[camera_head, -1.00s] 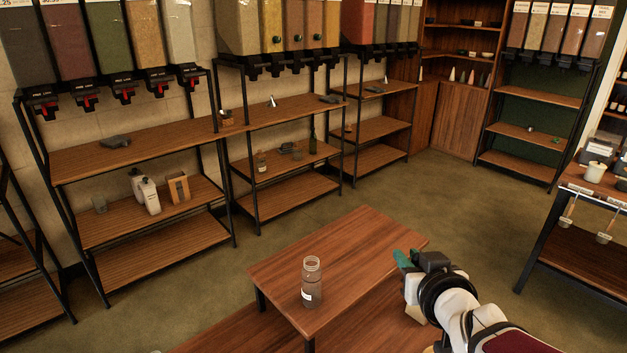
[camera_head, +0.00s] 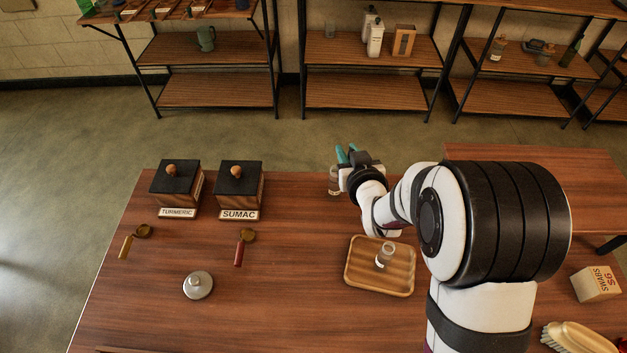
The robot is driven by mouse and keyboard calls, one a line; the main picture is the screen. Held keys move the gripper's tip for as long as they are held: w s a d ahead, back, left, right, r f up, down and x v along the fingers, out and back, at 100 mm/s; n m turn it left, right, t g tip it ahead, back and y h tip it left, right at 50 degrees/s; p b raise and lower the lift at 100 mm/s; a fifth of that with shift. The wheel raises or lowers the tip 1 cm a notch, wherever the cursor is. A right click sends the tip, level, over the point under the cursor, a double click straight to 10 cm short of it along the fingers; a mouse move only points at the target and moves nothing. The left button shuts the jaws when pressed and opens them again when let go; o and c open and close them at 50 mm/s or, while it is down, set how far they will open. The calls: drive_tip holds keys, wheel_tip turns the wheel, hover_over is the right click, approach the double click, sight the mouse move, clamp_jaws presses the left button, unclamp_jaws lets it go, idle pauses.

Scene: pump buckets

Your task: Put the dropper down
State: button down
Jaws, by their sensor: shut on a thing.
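My gripper (camera_head: 346,155) shows its teal fingertips above the back edge of the wooden table. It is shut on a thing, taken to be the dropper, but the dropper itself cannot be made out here. A clear glass bottle (camera_head: 334,183) shows just left of and below the gripper, partly hidden by it. I cannot tell whether they touch. A small clear jar (camera_head: 384,256) stands in the wooden tray (camera_head: 352,282), below my arm in the picture.
Boxes labelled turmeric (camera_head: 178,188) and sumac (camera_head: 239,188) stand at the back left. Two small scoops (camera_head: 126,247) (camera_head: 239,254) and a metal lid (camera_head: 198,285) lie before them. A carton (camera_head: 596,284) and a brush (camera_head: 577,338) are at the right. Bare tabletop (camera_head: 290,300) lies left of the tray.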

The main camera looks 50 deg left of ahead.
drive_tip(key=shift+s+a+f, duration=1.1)
drive_tip(key=shift+a+f, duration=0.7)
drive_tip(key=shift+f, duration=0.15)
drive_tip(key=shift+s+a+f, duration=1.1)
drive_tip(key=shift+a+f, duration=0.75)
drive_tip(key=shift+f, duration=0.05)
drive_tip(key=shift+s+a+f, duration=1.1)
drive_tip(key=shift+a+f, duration=0.7)
drive_tip(key=shift+f, duration=0.15)
drive_tip(key=c, duration=0.8)
unclamp_jaws()
drive_tip(key=shift+f, duration=0.15)
drive_tip(key=shift+o, duration=0.2)
